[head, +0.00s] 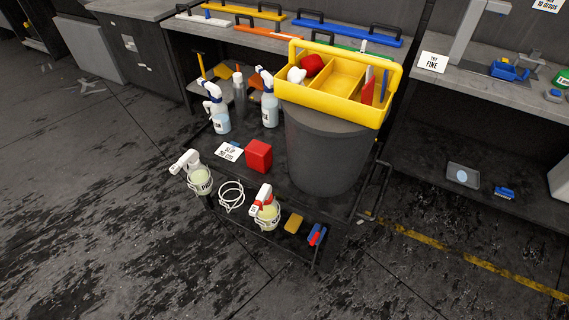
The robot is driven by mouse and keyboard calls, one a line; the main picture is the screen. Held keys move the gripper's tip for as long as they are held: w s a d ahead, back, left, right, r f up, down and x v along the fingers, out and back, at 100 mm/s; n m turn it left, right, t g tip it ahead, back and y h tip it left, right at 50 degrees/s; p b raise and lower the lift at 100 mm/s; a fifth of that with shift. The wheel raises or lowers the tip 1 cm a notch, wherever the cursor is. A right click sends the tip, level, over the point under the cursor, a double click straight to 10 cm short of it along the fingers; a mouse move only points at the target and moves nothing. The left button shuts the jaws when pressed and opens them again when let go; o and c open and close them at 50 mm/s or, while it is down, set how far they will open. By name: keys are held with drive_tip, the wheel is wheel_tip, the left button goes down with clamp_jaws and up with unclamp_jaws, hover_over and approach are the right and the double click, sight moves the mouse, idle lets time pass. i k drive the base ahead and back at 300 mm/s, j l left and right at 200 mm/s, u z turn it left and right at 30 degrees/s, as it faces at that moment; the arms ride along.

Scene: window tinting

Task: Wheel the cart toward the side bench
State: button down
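A low dark cart (300,206) stands on the floor at the centre of the head view, close to the benches. It carries a dark round bin (325,155) with a yellow divided caddy (327,98) on top. My gripper is not in view. The cart's wheels cannot be made out.
A grey-topped bench (510,92) stands at the right, with a card reading "FINE" (434,64). Another bench (188,29) behind the cart bears several coloured bars. A yellow line (470,258) crosses the wet-looking dark floor. The floor at left and front is clear.

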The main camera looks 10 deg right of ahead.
sight(321, 170)
drive_tip(key=i+j, duration=0.25)
drive_tip(key=j, duration=0.2)
drive_tip(key=i+j, duration=0.3)
drive_tip(key=j, duration=0.15)
drive_tip(key=i+j, duration=0.25)
drive_tip(key=j, duration=0.2)
drive_tip(key=i+j, duration=0.25)
drive_tip(key=j, duration=0.2)
drive_tip(key=i+j, duration=0.25)
drive_tip(key=j, duration=0.2)
drive_tip(key=i+j, duration=0.3)
drive_tip(key=j, duration=0.15)
drive_tip(key=i+j, duration=0.25)
drive_tip(key=j, duration=0.2)
drive_tip(key=i+j, duration=0.25)
drive_tip(key=j, duration=0.15)
drive_tip(key=i+z, duration=0.05)
